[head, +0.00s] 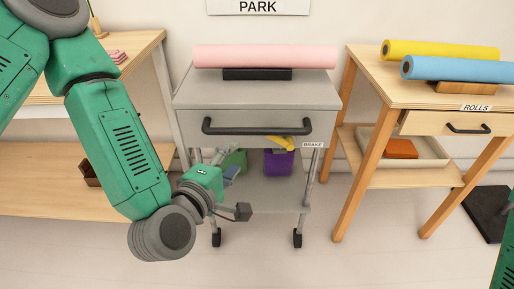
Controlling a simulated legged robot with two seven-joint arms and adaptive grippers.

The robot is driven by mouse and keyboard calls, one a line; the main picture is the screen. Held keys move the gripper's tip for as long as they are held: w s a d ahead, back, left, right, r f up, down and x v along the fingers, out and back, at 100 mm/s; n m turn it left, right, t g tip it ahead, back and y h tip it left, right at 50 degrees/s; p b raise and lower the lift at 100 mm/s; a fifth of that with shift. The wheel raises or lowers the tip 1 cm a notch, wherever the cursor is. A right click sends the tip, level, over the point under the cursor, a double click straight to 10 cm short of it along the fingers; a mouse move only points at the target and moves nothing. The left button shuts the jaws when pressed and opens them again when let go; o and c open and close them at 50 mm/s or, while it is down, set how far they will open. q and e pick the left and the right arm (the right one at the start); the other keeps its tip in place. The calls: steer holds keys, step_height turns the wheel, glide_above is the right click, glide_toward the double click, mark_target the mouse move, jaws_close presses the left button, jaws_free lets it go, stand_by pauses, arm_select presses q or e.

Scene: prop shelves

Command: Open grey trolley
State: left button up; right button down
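The grey trolley (190,98) stands in the middle of the head view on black-footed legs. Its top drawer (265,118) looks closed, with a wide black handle (257,127) across the front. A yellow lever (284,142) shows below the drawer beside a BRAKE label (313,145). My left gripper (236,186) is below and left of the handle, in front of the trolley's lower part. Its fingers look spread apart with nothing between them, and it does not touch the handle. Only a green piece of my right arm shows at the right edge; its gripper is out of view.
A pink roll (265,56) lies on a black holder on the trolley top. A wooden table (370,87) with yellow and blue rolls stands right; a wooden shelf unit (40,193) stands left. Floor in front is clear.

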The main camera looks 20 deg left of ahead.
mark_target(256, 134)
arm_select(q)
steer(key=b+x, duration=0.1)
steer(key=x, duration=0.3)
steer(key=b+x, duration=0.1)
steer(key=x, duration=0.4)
steer(key=b+x, duration=0.2)
steer(key=x, duration=0.2)
steer(key=shift+w+r, duration=0.25)
steer(key=shift+w, duration=0.1)
jaws_close()
